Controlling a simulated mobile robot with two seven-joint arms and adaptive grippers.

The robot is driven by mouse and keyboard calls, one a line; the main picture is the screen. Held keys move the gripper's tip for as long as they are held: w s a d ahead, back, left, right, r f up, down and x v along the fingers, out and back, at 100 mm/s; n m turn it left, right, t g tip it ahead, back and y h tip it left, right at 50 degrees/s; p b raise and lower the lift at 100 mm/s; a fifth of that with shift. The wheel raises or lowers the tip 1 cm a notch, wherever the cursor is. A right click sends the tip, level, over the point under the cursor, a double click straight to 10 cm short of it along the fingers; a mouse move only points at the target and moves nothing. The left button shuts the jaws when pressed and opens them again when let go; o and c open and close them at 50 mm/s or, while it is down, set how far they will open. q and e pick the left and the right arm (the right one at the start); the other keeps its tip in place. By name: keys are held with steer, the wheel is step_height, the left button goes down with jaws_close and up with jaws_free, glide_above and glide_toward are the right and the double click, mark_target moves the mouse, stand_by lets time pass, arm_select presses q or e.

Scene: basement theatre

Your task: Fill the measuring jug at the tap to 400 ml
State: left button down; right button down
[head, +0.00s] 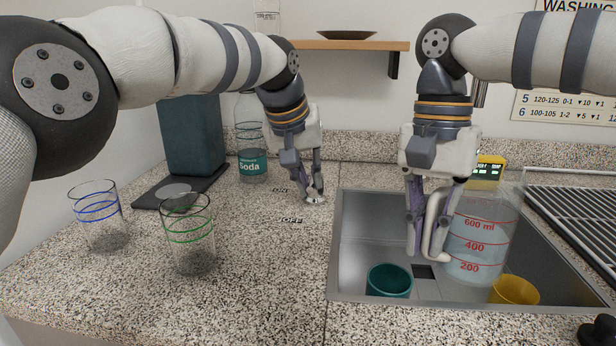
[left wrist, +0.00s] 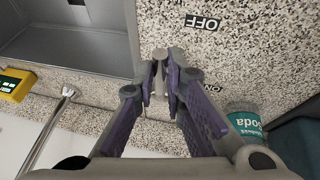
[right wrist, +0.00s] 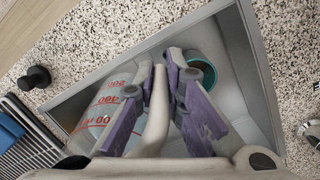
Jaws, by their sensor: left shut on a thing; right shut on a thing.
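The clear measuring jug (head: 487,240), with red 200, 400 and 600 ml marks, is upright in the sink; it also shows in the right wrist view (right wrist: 103,105). I cannot clearly tell its water level. My right gripper (head: 428,250) is shut on the jug's pale handle (right wrist: 156,117). The metal tap spout (left wrist: 48,130) shows in the left wrist view; in the head view my right arm mostly hides it. My left gripper (head: 312,194) is shut on a small metal tap control (left wrist: 160,56), level between the ON label (head: 280,189) and OFF label (head: 290,220), nearer ON.
In the sink (head: 352,260) are a teal cup (head: 389,281) and a yellow cup (head: 514,290). A yellow display (head: 488,168) stands behind. Blue-ringed (head: 98,218) and green-ringed (head: 188,235) glasses and a soda bottle (head: 251,140) are left. A drying rack (head: 580,215) is right.

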arm_select(q)
steer(key=shift+d, duration=0.1)
steer(key=c, duration=1.7)
jaws_free()
steer(key=shift+o, duration=0.2)
steer(key=shift+r, duration=0.1)
steer(key=v, duration=1.1)
steer(key=shift+s+r, duration=0.15)
steer(key=shift+r, duration=0.15)
